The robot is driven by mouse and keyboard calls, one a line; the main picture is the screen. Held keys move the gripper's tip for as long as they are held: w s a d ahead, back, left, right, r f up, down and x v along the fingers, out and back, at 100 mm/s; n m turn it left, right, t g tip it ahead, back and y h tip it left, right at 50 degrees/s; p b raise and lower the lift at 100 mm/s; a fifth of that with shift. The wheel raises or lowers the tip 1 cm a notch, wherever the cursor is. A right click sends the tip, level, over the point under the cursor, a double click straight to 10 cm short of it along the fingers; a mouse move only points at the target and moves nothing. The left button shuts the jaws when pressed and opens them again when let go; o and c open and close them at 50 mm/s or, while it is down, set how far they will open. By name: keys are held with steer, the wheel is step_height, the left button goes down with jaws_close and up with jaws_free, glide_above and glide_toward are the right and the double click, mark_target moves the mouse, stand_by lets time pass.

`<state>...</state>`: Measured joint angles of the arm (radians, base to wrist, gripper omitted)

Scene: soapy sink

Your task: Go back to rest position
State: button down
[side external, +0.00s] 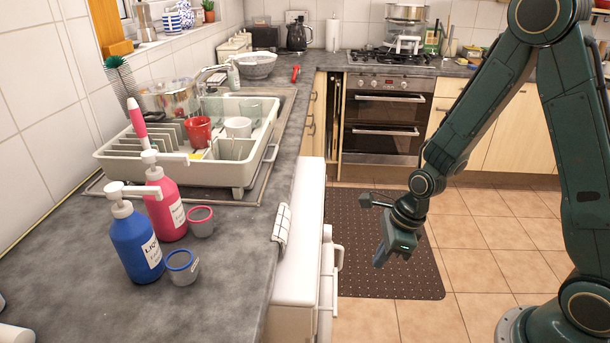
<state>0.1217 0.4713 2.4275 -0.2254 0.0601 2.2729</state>
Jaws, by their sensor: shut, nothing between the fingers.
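My gripper (381,262) hangs in the air over the brown dotted floor mat, to the right of the counter's front edge. It points down and is shut with nothing in it. It is well apart from the counter and everything on it.
The grey counter (215,315) holds a blue pump bottle (136,245), a pink pump bottle (167,208), two grey cups (183,268) (201,222) and a dish rack (190,172). A cloth (282,226) hangs at its edge. Open floor lies around the mat (345,265).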

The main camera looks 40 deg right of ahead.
steer(key=shift+r, duration=0.15)
steer(key=s+r+n+t+h, duration=0.1)
steer(key=s+r+n, duration=0.3)
steer(key=r+n, duration=1)
steer(key=s+d+r+n+t+h, duration=0.1)
steer(key=s+r+n+t, duration=0.1)
steer(key=s+r+n, duration=0.9)
steer(key=shift+s+d+r+n, duration=0.25)
steer(key=shift+s+d+n, duration=0.15)
steer(key=shift+n, duration=0.6)
